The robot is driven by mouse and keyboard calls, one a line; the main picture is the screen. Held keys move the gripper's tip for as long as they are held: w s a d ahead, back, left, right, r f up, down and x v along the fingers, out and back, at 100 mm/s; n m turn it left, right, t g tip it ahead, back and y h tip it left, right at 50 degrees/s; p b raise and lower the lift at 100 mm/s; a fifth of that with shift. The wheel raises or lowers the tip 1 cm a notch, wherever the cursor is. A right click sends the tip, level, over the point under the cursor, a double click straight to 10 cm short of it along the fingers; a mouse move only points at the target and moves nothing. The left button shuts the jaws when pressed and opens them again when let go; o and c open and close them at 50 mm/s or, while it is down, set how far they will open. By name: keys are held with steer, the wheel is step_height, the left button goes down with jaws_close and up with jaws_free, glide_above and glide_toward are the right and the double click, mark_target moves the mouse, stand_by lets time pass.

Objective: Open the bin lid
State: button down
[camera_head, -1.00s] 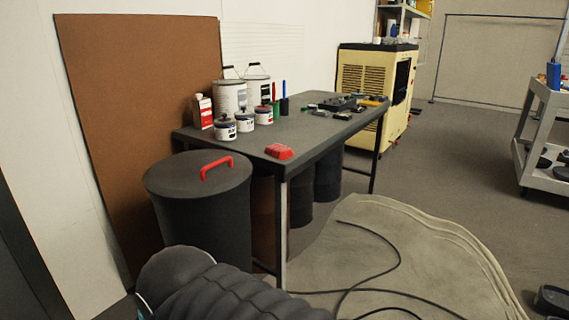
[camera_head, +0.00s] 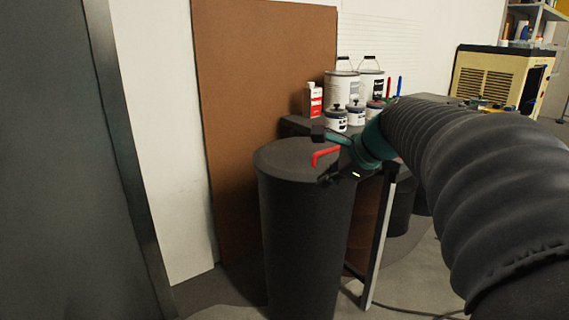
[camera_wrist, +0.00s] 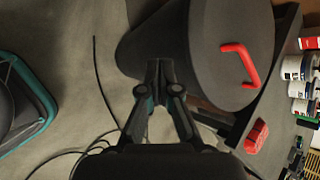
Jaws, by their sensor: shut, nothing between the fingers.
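The dark grey bin (camera_head: 305,235) stands in front of the brown board, with its flat round lid (camera_head: 278,157) resting on top. A red handle (camera_head: 322,155) sticks up from the lid, and part of it is hidden by my gripper in the head view. In the wrist view the lid (camera_wrist: 225,30) and the red handle (camera_wrist: 243,60) lie to the right of my gripper. My gripper (camera_wrist: 159,68) is shut and empty, its fingertips together in front of the bin's side and apart from the handle. My arm covers much of the head view's right side.
The dark table (camera_head: 298,127) stands close behind and right of the bin, with paint cans (camera_head: 342,88) and small jars on it. A red block (camera_wrist: 257,136) lies near its edge. A brown board (camera_head: 250,60) leans on the wall. A cable (camera_wrist: 97,90) lies on the floor.

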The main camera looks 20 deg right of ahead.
steer(key=w+d+r+m+t+b, duration=0.1)
steer(key=w+d+m+t, duration=0.1)
steer(key=w+d+m, duration=0.4)
steer(key=w+d+r+m+t+b, duration=0.1)
steer(key=w+d+m, duration=0.1)
steer(key=d+m, duration=0.35)
steer(key=n+b, duration=0.1)
glide_toward(328, 159)
steer(key=x, duration=0.5)
steer(key=shift+w+d+f, duration=0.1)
steer(key=shift+f, duration=0.05)
